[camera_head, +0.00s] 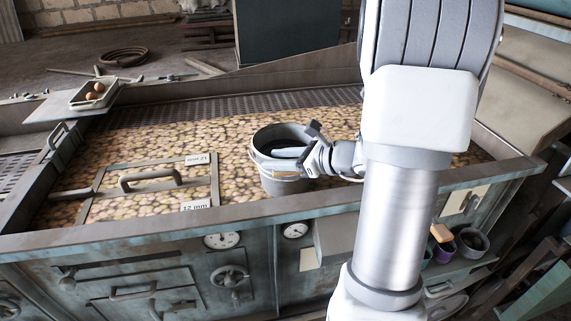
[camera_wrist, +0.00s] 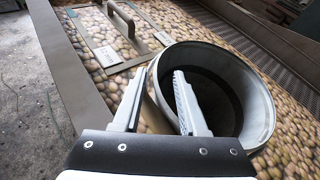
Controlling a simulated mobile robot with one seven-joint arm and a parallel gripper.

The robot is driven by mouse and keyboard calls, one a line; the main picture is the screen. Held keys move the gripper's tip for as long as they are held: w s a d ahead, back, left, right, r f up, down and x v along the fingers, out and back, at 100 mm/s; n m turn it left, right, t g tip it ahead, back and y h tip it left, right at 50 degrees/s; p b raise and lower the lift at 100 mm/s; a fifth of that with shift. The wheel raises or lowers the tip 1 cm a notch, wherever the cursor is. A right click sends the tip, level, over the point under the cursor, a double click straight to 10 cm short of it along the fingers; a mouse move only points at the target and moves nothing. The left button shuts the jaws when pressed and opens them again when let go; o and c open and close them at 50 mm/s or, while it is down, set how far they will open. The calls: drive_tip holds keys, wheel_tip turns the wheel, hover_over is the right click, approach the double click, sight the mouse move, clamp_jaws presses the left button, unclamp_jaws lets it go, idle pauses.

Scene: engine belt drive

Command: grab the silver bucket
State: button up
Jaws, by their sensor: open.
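The silver bucket (camera_head: 284,184) stands upright on the bed of round stones, just behind the machine's front rail. Its open rim and dark, seemingly empty inside show in the wrist view, where the bucket (camera_wrist: 262,105) fills the right half. My gripper (camera_head: 290,152) is at the bucket's near side, around its rim. In the wrist view my gripper (camera_wrist: 158,82) is open, with one finger outside the bucket wall and the other over its opening. The wall lies between the fingers. I cannot tell whether either finger touches it. Part of the bucket's right side is hidden by my gripper.
A frame with a handle (camera_head: 150,178) lies on the stones to the left. A small tray (camera_head: 93,94) with round brown items sits at the back left. The front rail (camera_head: 200,221) runs before the bucket. Small pots (camera_head: 474,242) stand on a lower shelf at right.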

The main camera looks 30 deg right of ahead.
drive_tip(key=shift+w+a, duration=0.1)
drive_tip(key=shift+w, duration=0.05)
clamp_jaws()
drive_tip(key=shift+f, duration=0.2)
idle(1.2)
